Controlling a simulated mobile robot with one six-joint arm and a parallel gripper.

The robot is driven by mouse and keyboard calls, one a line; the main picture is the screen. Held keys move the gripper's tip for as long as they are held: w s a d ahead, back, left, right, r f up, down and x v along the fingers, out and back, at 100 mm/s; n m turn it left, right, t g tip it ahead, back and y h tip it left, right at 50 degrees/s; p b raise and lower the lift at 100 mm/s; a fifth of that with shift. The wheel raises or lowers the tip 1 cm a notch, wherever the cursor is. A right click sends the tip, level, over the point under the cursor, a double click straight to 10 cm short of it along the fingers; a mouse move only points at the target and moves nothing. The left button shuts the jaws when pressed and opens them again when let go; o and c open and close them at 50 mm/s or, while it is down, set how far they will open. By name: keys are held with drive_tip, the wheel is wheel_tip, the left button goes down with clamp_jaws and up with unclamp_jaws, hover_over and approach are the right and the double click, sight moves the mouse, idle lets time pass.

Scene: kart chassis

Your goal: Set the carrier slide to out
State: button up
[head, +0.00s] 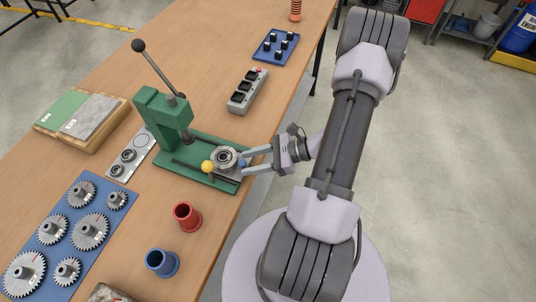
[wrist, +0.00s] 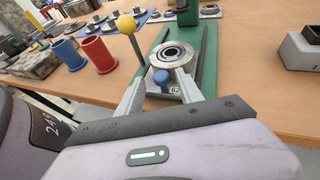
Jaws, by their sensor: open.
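A green arbor press (head: 163,112) stands on the bench with its base reaching toward the bench edge. The carrier slide (head: 226,172) is a grey plate on that base, bearing a round metal ring (head: 226,157), clear of the press column toward the edge. A blue knob (wrist: 161,77) stands at the slide's near end. A yellow ball knob (head: 208,167) sits on a rod at the slide's side. My gripper (head: 245,163) is open, its fingers on either side of the blue knob; contact is not visible. The wrist view shows gaps between knob and fingers.
Red (head: 187,216) and blue (head: 161,262) cups stand left of the press in the wrist view. A blue mat (head: 53,232) holds several gears. A grey switch box (head: 248,91) and a blue tray (head: 274,48) lie farther along the bench. The press lever (head: 160,68) rises above.

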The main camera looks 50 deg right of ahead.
drive_tip(key=p+v, duration=0.4)
drive_tip(key=v, duration=1.3)
drive_tip(key=shift+d, duration=0.2)
drive_tip(key=shift+r, duration=0.1)
